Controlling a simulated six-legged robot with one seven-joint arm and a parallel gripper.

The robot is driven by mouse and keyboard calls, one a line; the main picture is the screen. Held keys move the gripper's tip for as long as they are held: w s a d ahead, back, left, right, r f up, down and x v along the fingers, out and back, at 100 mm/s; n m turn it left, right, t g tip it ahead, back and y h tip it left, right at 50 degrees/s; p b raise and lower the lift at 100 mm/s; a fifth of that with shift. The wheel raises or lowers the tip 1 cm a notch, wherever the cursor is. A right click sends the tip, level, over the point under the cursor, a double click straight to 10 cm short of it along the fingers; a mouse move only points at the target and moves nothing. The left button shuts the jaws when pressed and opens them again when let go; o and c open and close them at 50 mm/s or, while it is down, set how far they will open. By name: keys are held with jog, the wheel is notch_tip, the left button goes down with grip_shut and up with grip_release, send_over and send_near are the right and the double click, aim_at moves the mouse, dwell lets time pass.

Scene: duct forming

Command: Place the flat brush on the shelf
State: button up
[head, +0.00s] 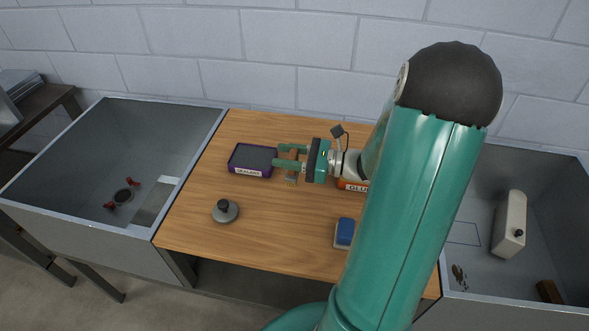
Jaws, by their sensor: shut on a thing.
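My gripper (290,158) is over the back middle of the wooden table, with its green fingers pointing left. It is shut on a small brown thing (292,179), which shows between and just below the fingers. This looks like the flat brush, but it is small and partly hidden by the fingers. A dark wooden shelf or bench (43,107) stands at the far left, with grey sheets on it. I cannot tell whether this is the task's shelf.
A purple sealant tray (251,172) lies just left of my fingers. A grey knobbed disc (225,211), a blue-topped block (345,233) and an orange glue container (352,185) are on the table (285,230). Grey basins flank it; the right one holds a pale jug (508,225).

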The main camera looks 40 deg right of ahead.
jog(key=shift+s+d+f, duration=0.45)
jog(key=shift+d+f, duration=0.1)
jog(key=shift+f, duration=0.15)
jog(key=shift+s+d+f, duration=0.1)
jog(key=shift+f, duration=0.85)
jog(key=shift+s+d+f, duration=0.1)
jog(key=shift+f, duration=0.85)
jog(key=shift+f, duration=0.1)
jog(key=o, duration=1)
jog(key=shift+s+d, duration=0.15)
jog(key=shift+d, duration=0.1)
jog(key=v, duration=1.1)
jog(key=shift+s+d, duration=0.1)
jog(key=shift+s, duration=0.1)
